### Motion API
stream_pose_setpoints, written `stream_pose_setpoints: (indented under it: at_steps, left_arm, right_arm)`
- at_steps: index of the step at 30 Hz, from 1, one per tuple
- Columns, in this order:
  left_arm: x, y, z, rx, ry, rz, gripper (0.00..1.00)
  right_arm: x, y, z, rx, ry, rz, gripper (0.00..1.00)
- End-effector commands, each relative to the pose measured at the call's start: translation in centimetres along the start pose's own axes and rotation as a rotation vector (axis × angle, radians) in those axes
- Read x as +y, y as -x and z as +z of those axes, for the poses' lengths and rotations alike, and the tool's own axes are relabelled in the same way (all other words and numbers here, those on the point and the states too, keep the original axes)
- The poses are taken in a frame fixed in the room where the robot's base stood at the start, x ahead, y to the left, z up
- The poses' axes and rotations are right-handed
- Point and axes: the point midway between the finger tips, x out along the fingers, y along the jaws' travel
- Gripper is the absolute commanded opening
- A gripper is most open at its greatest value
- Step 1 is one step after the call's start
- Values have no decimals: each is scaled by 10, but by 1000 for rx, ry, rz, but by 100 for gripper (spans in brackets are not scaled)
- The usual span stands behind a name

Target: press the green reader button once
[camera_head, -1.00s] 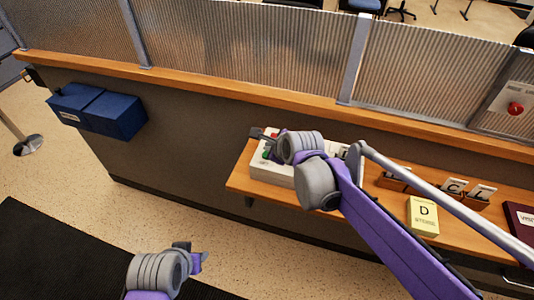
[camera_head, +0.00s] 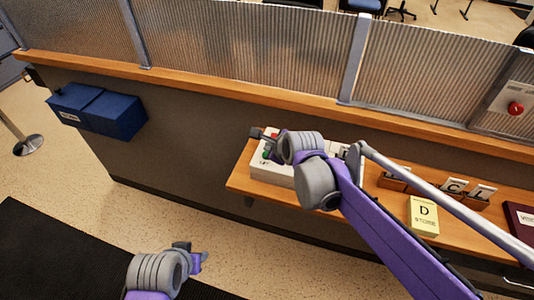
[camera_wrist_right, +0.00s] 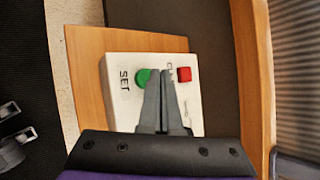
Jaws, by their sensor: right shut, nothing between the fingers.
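The green button (camera_wrist_right: 142,78) is a round cap on a white reader box (camera_wrist_right: 118,70), beside the printed word SET in the right wrist view. In the head view the green button (camera_head: 267,154) shows at the left end of the box (camera_head: 268,172). My right gripper (camera_wrist_right: 160,74) is shut and empty. Its fingertips appear over the box, between the green button and a square red button (camera_wrist_right: 184,74), and overlap the green button's edge. I cannot tell whether they touch it. My left gripper (camera_head: 199,258) is low in the head view, away from the box; its jaw opening is unclear.
The box sits on a wooden shelf (camera_head: 237,183) below a counter with ribbed glass panels. A yellow block marked D (camera_head: 423,216) and lettered tiles (camera_head: 480,192) stand to the right. Blue boxes (camera_head: 97,110) hang on the wall at left. A red wall button (camera_head: 515,108) is far right.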

Motion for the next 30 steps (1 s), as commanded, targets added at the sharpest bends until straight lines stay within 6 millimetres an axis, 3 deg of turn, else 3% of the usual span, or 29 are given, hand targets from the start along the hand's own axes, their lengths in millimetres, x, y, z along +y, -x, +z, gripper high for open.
stream_pose_setpoints:
  at_steps: [30]
  left_arm:
    - [0, -8, 8, -6, 0, 0, 41]
  right_arm:
    - [7, -9, -7, 0, 0, 0, 0]
